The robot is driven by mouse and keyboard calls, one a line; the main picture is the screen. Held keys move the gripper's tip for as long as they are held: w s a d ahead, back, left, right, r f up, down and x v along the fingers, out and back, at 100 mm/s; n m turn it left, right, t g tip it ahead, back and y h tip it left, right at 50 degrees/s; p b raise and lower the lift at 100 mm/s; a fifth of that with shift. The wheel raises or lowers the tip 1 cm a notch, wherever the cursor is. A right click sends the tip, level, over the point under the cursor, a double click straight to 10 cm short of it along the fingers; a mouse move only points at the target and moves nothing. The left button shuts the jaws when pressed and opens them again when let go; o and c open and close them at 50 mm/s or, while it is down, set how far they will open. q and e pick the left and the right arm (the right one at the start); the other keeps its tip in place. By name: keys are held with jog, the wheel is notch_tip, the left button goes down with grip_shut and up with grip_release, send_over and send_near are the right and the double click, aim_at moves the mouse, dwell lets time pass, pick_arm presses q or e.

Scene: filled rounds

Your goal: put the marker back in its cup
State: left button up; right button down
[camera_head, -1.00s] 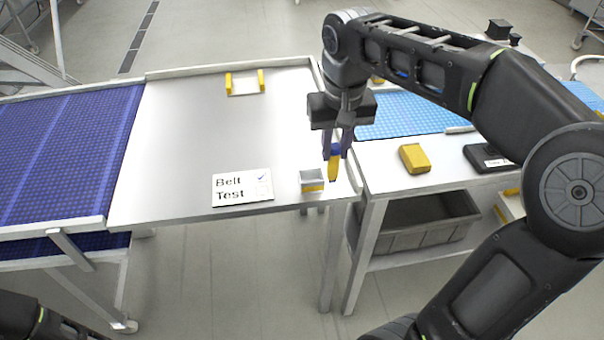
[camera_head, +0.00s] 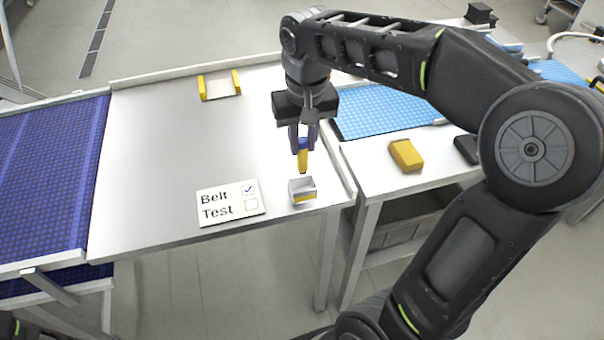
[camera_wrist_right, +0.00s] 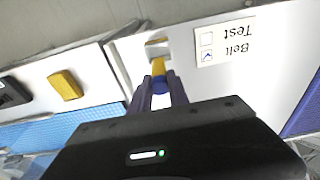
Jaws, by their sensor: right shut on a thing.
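The marker (camera_head: 302,158) is yellow with a blue part and points downward. My right gripper (camera_head: 303,140) is shut on it and holds it above the table, just behind and over the cup. The cup (camera_head: 302,191) is a small white, square, open holder with a yellow band, near the table's front right corner. In the right wrist view the marker (camera_wrist_right: 158,70) sticks out between the fingers of my right gripper (camera_wrist_right: 160,88), with its tip at the cup (camera_wrist_right: 157,46). Whether the tip is inside the rim cannot be told. My left gripper does not show.
A white card (camera_head: 230,203) reading "Belt Test", one box ticked, lies left of the cup. A yellow-ended holder (camera_head: 220,86) stands at the table's back. A yellow block (camera_head: 406,155) lies on the right-hand table. A blue belt (camera_head: 50,170) runs at left. The table's middle is clear.

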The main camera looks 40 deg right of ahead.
aim_at(303, 166)
jog(key=shift+f, duration=1.8)
jog(key=shift+f+p, duration=0.35)
jog(key=shift+f, duration=1.55)
jog(key=shift+f, duration=0.2)
jog(key=c, duration=1.3)
grip_release()
jog(key=shift+r, duration=0.1)
jog(key=shift+o, duration=0.2)
jog(key=shift+r, duration=0.1)
jog(key=r, duration=0.4)
jog(key=s+r, duration=0.1)
jog(key=r, duration=0.7)
jog(key=shift+s+a+b, duration=0.2)
jog(key=shift+a+b, duration=0.05)
jog(key=shift+b, duration=0.1)
